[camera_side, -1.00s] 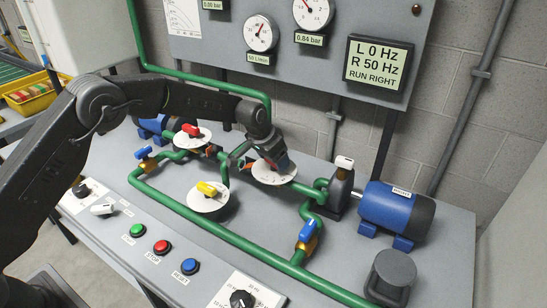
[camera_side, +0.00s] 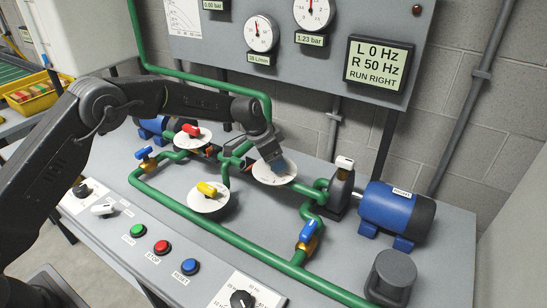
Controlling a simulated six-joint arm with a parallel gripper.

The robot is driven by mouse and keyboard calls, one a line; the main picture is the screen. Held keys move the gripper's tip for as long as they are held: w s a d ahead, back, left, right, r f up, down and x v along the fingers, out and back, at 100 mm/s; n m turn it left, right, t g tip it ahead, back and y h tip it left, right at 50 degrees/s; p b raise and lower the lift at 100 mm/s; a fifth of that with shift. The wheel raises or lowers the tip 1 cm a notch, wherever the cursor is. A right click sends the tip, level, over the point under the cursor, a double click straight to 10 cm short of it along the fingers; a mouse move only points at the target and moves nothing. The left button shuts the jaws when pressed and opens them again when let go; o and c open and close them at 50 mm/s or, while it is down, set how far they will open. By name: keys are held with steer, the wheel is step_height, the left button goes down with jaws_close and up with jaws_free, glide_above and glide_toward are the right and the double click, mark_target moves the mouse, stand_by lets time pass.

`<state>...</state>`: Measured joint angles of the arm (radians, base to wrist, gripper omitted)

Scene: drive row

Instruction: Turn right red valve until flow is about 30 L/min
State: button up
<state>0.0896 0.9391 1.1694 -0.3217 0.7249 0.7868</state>
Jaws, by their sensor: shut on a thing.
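The right valve's white dial disc (camera_side: 288,176) sits on the green pipe in the middle of the bench. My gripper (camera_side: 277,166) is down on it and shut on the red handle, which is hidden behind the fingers. The flow gauge (camera_side: 261,34) on the back panel has a display (camera_side: 261,59) below it that reads about 15 L/min; its digits are small. The panel screen (camera_side: 378,63) reads L 0 Hz, R 50 Hz, RUN RIGHT.
The left red valve (camera_side: 190,130) and the yellow valve (camera_side: 207,189) stand near my arm. Blue valves (camera_side: 308,232) sit on the pipes. The blue right motor (camera_side: 395,209) is at the right. Green, red and blue buttons (camera_side: 162,247) line the front. The pressure display (camera_side: 311,40) reads 1.23 bar.

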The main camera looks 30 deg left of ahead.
steer(key=o, duration=0.9)
steer(key=v, duration=1.3)
steer(key=shift+s+a+r, duration=0.1)
steer(key=shift+r, duration=0.25)
steer(key=shift+r, duration=0.1)
steer(key=s+a+r+n+t+y, duration=0.15)
steer(key=s+r, duration=0.35)
steer(key=s, duration=0.5)
steer(key=s+a+r+n+g, duration=0.1)
steer(key=s+a+r+n, duration=0.1)
steer(key=s+r, duration=0.55)
steer(key=s+f+n, duration=0.1)
steer(key=s+f, duration=0.1)
steer(key=s, duration=0.4)
steer(key=s+a+f+n+t+y, duration=0.1)
steer(key=s+f, duration=0.1)
steer(key=s, duration=0.5)
steer(key=s+a+f+n, duration=0.1)
steer(key=s+f+n, duration=0.1)
steer(key=s, duration=0.4)
steer(key=shift+s+a+f+t, duration=0.1)
steer(key=shift+s+f+t, duration=0.05)
steer(key=shift+s+t, duration=0.15)
